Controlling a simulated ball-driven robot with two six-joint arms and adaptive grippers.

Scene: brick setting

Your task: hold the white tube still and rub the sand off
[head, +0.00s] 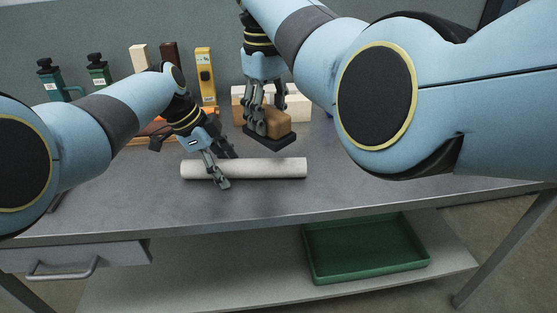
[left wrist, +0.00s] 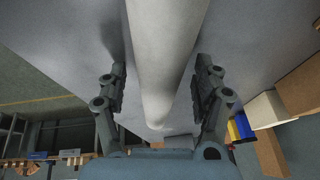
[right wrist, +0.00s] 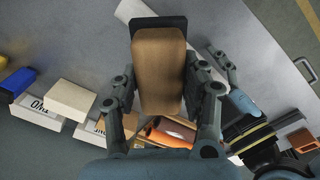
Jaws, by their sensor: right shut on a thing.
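The white tube (head: 275,168) lies lengthwise across the front part of the grey workbench. Sand on it is too fine to make out. My left gripper (head: 222,171) straddles the tube left of its middle, one finger in front and one behind. In the left wrist view the tube (left wrist: 165,60) runs between the open fingers, with a gap on each side. My right gripper (head: 267,100) is shut on a brown block with a dark base (head: 270,122), behind the tube and apart from it. The block also shows upright between the fingers in the right wrist view (right wrist: 158,75).
An orange item (head: 150,132) lies behind my left arm. A green tray (head: 365,248) sits on the lower shelf. The bench right of the tube is clear.

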